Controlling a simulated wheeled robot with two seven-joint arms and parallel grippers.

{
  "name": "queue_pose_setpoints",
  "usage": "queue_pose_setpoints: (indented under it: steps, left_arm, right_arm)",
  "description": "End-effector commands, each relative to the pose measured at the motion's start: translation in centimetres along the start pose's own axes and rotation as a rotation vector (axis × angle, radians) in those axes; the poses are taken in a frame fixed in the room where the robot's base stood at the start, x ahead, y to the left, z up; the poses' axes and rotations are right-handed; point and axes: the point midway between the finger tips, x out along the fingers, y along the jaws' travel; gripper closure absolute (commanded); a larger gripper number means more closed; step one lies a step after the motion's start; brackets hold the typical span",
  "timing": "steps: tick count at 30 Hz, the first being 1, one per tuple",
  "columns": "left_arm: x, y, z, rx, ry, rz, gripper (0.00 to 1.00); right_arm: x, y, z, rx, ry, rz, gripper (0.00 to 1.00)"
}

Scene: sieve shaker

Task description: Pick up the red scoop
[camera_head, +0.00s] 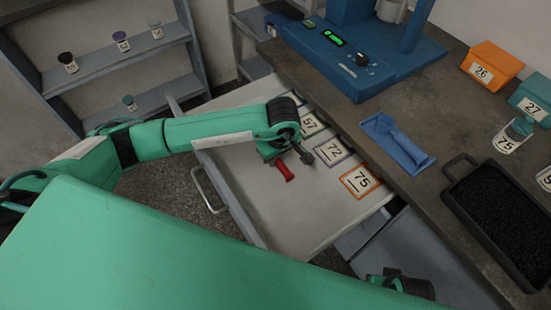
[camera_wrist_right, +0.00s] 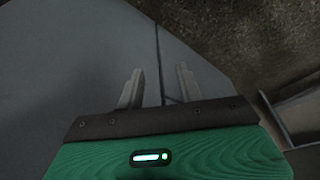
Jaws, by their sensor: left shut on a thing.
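The red scoop (camera_head: 284,171) shows in the head view inside the open drawer, its red part below my left gripper. My left gripper (camera_head: 289,156) points down over the drawer and is shut on the red scoop. The rest of the scoop is hidden by the gripper, and I cannot tell whether it touches the drawer floor. My right gripper (camera_wrist_right: 160,90) is open and empty in the right wrist view, with its fingers apart before a grey surface.
The pulled-out drawer (camera_head: 320,229) holds numbered cards, including card 72 (camera_head: 333,151) and card 75 (camera_head: 360,181). On the counter are a blue scoop in a tray (camera_head: 397,141), a black-filled pan (camera_head: 459,194), a blue machine (camera_head: 345,70) and an orange box (camera_head: 491,62). Shelves stand left.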

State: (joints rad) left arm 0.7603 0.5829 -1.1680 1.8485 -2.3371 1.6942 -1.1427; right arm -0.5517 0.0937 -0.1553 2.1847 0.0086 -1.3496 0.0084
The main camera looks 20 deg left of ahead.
Motion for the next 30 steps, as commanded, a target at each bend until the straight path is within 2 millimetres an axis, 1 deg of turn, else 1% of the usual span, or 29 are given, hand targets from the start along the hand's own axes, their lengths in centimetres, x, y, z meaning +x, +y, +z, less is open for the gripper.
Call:
queue_pose_setpoints:
  steps: [10, 14, 16, 20, 30]
  left_arm:
    - [-0.2, 0.0, -0.1, 0.000, 0.001, 0.001, 1.00]
    - [-1.1, 0.1, -0.2, -0.001, 0.002, 0.001, 1.00]
    - [-2.0, 0.1, -0.3, -0.001, 0.002, 0.003, 1.00]
    - [-4.6, 0.1, -0.7, 0.000, 0.003, 0.004, 1.00]
    - [-14.2, 0.1, -1.8, 0.001, 0.003, 0.006, 1.00]
  right_arm:
    - [0.0, 0.0, 0.0, 0.000, 0.000, 0.000, 0.64]
    - [0.1, 0.0, 0.0, 0.000, -0.002, 0.000, 0.64]
    - [0.2, 0.0, 0.1, 0.000, -0.004, 0.000, 0.64]
    - [0.5, 0.0, 0.2, 0.001, -0.008, 0.000, 0.64]
    - [0.8, 0.0, 0.3, 0.001, -0.011, -0.001, 0.64]
